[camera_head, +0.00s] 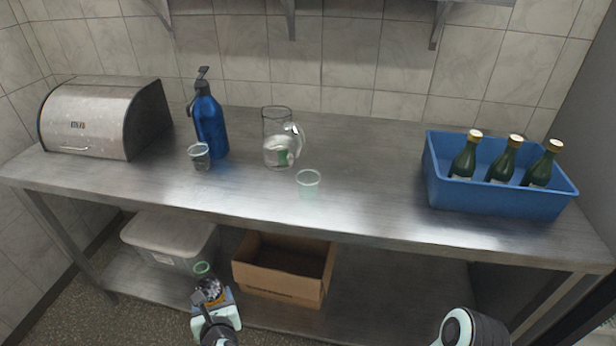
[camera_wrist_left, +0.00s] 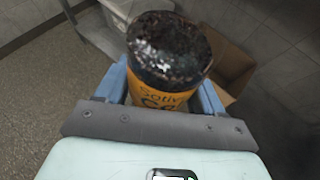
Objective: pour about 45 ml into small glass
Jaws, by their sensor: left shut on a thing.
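In the head view, my left gripper (camera_head: 212,298) is low in front of the table, below the tabletop edge. It is shut on an orange-labelled container (camera_wrist_left: 165,100) with a dark, speckled round top, seen close in the left wrist view. A greenish ring shows just beyond it in the head view; I cannot tell whether it belongs to the container. A small clear glass (camera_head: 308,184) stands upright near the table's front edge. Another small glass (camera_head: 199,156), darker, stands further left. My right gripper is out of view; only part of my right arm shows at the bottom right.
A blue siphon bottle (camera_head: 210,125) and a clear jug (camera_head: 278,145) stand on the metal table. A bread box (camera_head: 100,115) is at left. A blue crate (camera_head: 500,200) with green bottles is at right. A cardboard box (camera_head: 280,284) and lidded bin (camera_head: 165,240) sit below.

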